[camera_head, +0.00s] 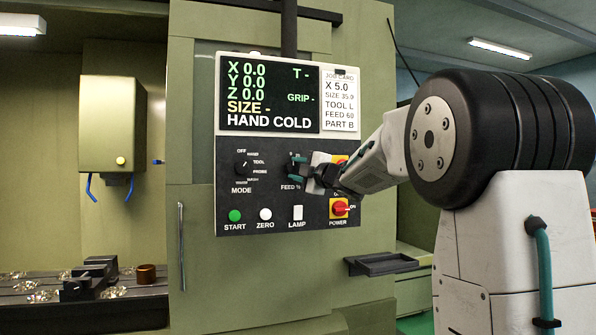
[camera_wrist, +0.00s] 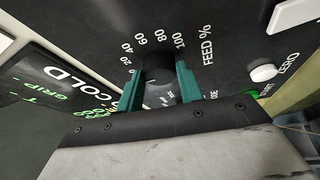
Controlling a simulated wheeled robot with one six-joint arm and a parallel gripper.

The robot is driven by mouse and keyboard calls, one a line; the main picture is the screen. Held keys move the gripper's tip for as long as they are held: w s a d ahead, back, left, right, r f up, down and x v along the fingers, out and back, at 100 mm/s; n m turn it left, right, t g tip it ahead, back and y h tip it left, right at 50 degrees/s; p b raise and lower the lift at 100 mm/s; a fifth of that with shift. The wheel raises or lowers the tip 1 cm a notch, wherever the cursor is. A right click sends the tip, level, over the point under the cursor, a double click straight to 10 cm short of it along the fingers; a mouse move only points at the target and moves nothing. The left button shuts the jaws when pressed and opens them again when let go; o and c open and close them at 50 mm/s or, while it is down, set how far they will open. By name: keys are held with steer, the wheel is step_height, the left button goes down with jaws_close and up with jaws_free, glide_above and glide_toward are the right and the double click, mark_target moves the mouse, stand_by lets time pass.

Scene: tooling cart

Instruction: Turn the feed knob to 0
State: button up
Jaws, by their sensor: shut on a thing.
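The black feed knob (camera_head: 288,168) is on the dark control panel, above the FEED % label. In the wrist view the feed knob (camera_wrist: 157,66) sits inside a white scale with numbers from 20 to 100 readable. My gripper (camera_head: 299,170) reaches in from the right. Its two teal fingers (camera_wrist: 160,84) stand on either side of the knob and are shut on it. I cannot read the knob's pointer, as the fingers and the viewing angle hide it.
The mode knob (camera_head: 241,168) is just left of the feed knob. Below are the green START button (camera_head: 235,215), white ZERO button (camera_head: 265,214), LAMP switch (camera_head: 297,212) and red POWER switch (camera_head: 339,208). The display (camera_head: 268,93) is above. A small shelf (camera_head: 381,264) juts out lower right.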

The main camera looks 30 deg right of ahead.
stand_by(0.4)
steer(key=o, duration=1)
steer(key=shift+s, duration=0.1)
steer(key=s, duration=0.5)
steer(key=s+f, duration=0.1)
steer(key=s, duration=0.1)
steer(key=shift+s+d, duration=0.3)
steer(key=shift+d, duration=0.1)
